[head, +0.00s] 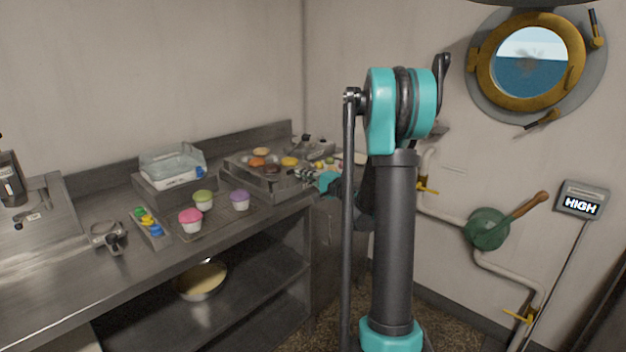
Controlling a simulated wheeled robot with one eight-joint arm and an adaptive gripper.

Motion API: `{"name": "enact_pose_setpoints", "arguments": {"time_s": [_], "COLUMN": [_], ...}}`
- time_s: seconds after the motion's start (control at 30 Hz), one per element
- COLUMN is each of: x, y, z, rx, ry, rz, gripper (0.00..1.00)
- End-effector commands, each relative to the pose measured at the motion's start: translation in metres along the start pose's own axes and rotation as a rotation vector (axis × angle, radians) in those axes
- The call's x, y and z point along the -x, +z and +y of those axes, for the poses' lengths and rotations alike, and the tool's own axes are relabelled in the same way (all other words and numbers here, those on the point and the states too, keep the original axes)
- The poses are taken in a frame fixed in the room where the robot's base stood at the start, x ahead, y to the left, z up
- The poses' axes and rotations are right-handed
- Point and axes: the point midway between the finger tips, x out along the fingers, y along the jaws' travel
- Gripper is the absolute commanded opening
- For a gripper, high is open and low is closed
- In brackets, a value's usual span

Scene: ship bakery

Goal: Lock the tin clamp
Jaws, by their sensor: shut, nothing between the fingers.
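A metal baking tin (262,183) with several coloured round buns sits on a raised stand on the far part of the steel counter. My gripper (303,176) is at the right front corner of this tin, small in the picture, shut and empty. A clamp on the tin cannot be made out clearly; my gripper covers that corner. I cannot tell whether it touches the tin. A small metal fitting with a dark knob (112,240) lies on the counter at the left; I cannot tell what it is.
Pink (190,220), green (203,201) and purple (240,201) cups stand on a rack in front of the tin. A clear-lidded box (172,168) is behind them. A metal bowl (202,279) is on the shelf below. My arm hides the counter's right end.

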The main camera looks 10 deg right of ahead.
Motion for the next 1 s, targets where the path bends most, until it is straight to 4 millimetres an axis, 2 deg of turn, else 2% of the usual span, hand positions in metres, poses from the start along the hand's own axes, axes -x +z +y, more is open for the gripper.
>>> {"name": "enact_pose_setpoints", "arguments": {"time_s": [0.1, 0.23, 1.0], "x": [-0.012, -0.018, -0.020], "y": [0.000, 0.000, -0.002], "z": [0.000, 0.000, 0.000], "rx": [0.000, 0.000, 0.000], "ry": [0.000, 0.000, 0.000], "rz": [-0.001, 0.000, -0.064], "gripper": [0.00, 0.00, 0.00]}}
